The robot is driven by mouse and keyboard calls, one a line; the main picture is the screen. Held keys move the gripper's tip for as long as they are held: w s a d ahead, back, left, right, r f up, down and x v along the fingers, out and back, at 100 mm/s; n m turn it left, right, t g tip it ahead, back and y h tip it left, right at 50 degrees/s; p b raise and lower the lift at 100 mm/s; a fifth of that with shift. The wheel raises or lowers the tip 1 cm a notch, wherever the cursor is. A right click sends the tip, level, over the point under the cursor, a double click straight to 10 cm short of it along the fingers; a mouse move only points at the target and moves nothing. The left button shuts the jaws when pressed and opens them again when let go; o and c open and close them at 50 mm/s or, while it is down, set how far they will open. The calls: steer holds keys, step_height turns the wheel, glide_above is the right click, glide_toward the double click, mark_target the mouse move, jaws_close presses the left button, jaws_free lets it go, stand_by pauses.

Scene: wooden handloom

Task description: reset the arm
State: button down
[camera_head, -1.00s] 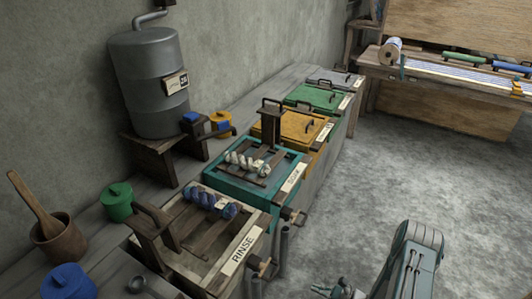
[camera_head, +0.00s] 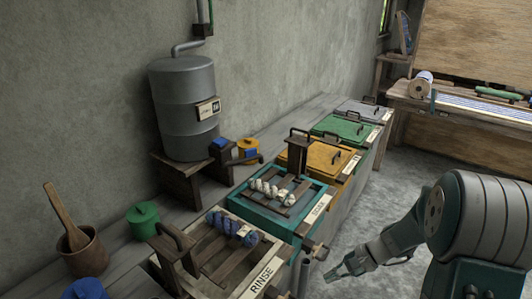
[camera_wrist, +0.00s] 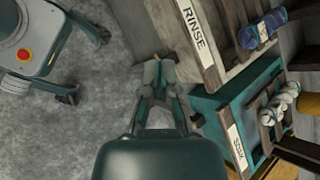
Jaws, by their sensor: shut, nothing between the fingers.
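My arm rises at the right of the head view, and my gripper (camera_head: 330,276) is shut and empty. It hangs over the grey floor, to the right of the rinse vat (camera_head: 262,278). In the wrist view my gripper (camera_wrist: 161,74) points up the picture, its fingers together. There the rinse vat and the teal soak vat (camera_wrist: 215,97) stand to its right, apart from it. My own body shows at the left of that view.
Orange (camera_head: 343,156), green (camera_head: 352,127) and grey lidded vats line up behind the teal one. A grey drum (camera_head: 187,105) stands on a wooden stand by the wall. A loom (camera_head: 460,110) stands at the far right. The floor (camera_head: 400,200) between is open.

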steer(key=s+a+r+n+t+h, duration=0.1)
steer(key=s+r+n+t+h, duration=0.5)
steer(key=s+r, duration=1)
steer(key=shift+s+a+r+n+h, duration=0.2)
steer(key=shift+s+r+n+h, duration=0.2)
steer(key=shift+r+n+h, duration=1.6)
steer(key=shift+r, duration=0.1)
